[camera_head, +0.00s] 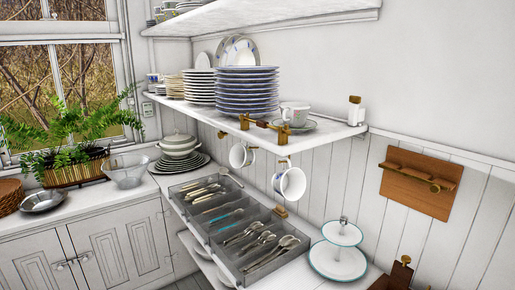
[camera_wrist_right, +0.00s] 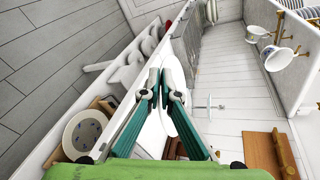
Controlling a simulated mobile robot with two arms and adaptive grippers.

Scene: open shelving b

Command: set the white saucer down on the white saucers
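My right gripper (camera_wrist_right: 163,80) shows in the right wrist view, its teal fingers closed together at the tips. A white saucer (camera_wrist_right: 154,132) shows between and behind the fingers, seen at a steep slant, and appears pinched by them. Neither gripper shows in the head view. In the head view, stacks of plain white saucers or plates (camera_head: 200,88) stand on the wall shelf, left of a taller blue-rimmed stack (camera_head: 247,92). I cannot tell which stack holds the white saucers. More white dishes on lower shelves (camera_head: 201,247) are partly hidden under the counter.
Hanging mugs (camera_head: 290,184) are below the wall shelf (camera_head: 325,130). A cutlery tray (camera_head: 275,267) and a two-tier stand (camera_head: 338,262) occupy the counter. A tureen on plates (camera_head: 178,148) stands in the corner. A patterned bowl (camera_wrist_right: 85,134) shows at left in the wrist view.

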